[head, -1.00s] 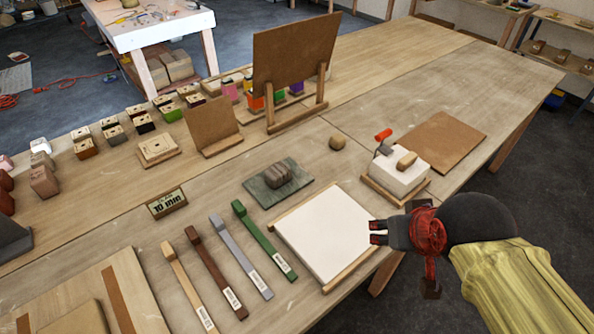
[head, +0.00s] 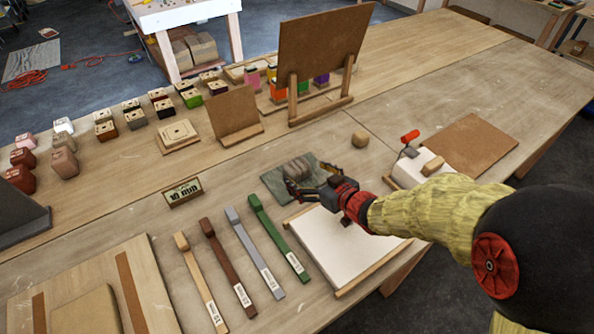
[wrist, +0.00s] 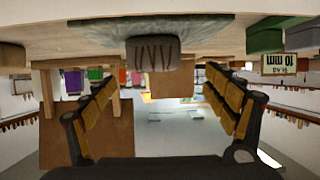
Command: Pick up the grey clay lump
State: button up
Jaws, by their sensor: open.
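The grey clay lump (head: 298,168), a rounded block with grooves on it, sits on a dark grey-green slab (head: 271,186) in the middle of the table. In the wrist view, which is upside down, the lump (wrist: 153,65) appears at the upper middle, between the lines of the two fingers. My gripper (head: 309,181) is open and empty, with its fingers pointing at the lump from the right and partly covering the slab. In the wrist view, my gripper's fingers (wrist: 160,82) are spread wider than the lump. I cannot tell whether they touch it.
A white board (head: 335,245) in a wooden frame lies under my forearm. A round tan lump (head: 360,140) and a white block (head: 413,170) with a red-handled roller are to the right. A "10 mm" sign (head: 184,192) and several colored sticks (head: 256,255) lie to the left.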

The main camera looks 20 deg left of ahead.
aim_at(297, 164)
jog(key=shift+b+x, duration=0.3)
jog(key=shift+x, duration=0.7)
jog(key=b+x, duration=0.1)
jog(key=x, duration=0.1)
jog(key=b+x, duration=0.1)
jog(key=x, duration=0.1)
jog(key=shift+w+d, duration=0.1)
jog(key=shift+w, duration=0.35)
jog(key=shift+w+a+r, duration=0.1)
jog(key=shift+w+a, duration=0.15)
jog(key=shift+a, duration=0.05)
jog(key=shift+c, duration=0.6)
jog(key=c, duration=1.6)
jog(key=shift+r, duration=0.1)
jog(key=shift+c, duration=0.3)
